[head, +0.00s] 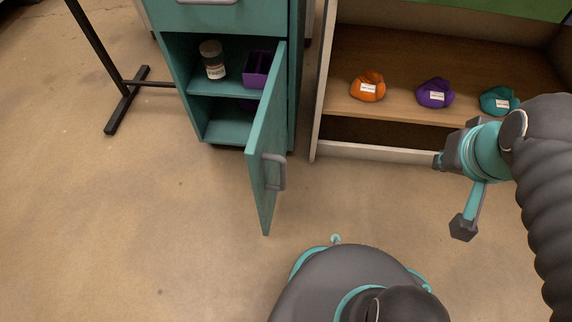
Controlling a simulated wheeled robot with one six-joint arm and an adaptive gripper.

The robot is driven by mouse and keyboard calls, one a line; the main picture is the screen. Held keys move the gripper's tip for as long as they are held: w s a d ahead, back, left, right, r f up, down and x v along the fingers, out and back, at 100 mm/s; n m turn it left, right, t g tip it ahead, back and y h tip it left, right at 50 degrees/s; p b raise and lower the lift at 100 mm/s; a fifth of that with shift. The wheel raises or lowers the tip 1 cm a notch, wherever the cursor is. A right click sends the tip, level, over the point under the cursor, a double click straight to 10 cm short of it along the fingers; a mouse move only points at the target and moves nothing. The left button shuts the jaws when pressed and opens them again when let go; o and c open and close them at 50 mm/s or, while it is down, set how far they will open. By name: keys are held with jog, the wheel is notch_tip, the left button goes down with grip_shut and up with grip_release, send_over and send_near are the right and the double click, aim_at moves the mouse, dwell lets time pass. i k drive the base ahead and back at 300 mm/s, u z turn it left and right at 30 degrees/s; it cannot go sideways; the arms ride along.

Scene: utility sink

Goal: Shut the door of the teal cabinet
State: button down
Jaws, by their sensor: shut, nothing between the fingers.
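The teal cabinet (294,80) stands at the upper middle of the head view. Its door (263,165) is wide open, hinged at the cabinet's right side and swung out toward me. A grey handle (275,172) is on the door's right-facing outer face. My gripper (463,228) is at the right, well apart from the door and its handle. It is shut and empty.
Inside the cabinet are a lidded jar (212,60) and a purple bin (257,68). A wooden shelf unit (400,108) at right holds orange (368,86), purple (435,92) and teal (499,100) bags. A black stand (125,100) is left. Floor around the door is clear.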

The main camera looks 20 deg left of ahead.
aim_at(266, 151)
jog(key=k, duration=0.95)
jog(key=u, duration=1.45)
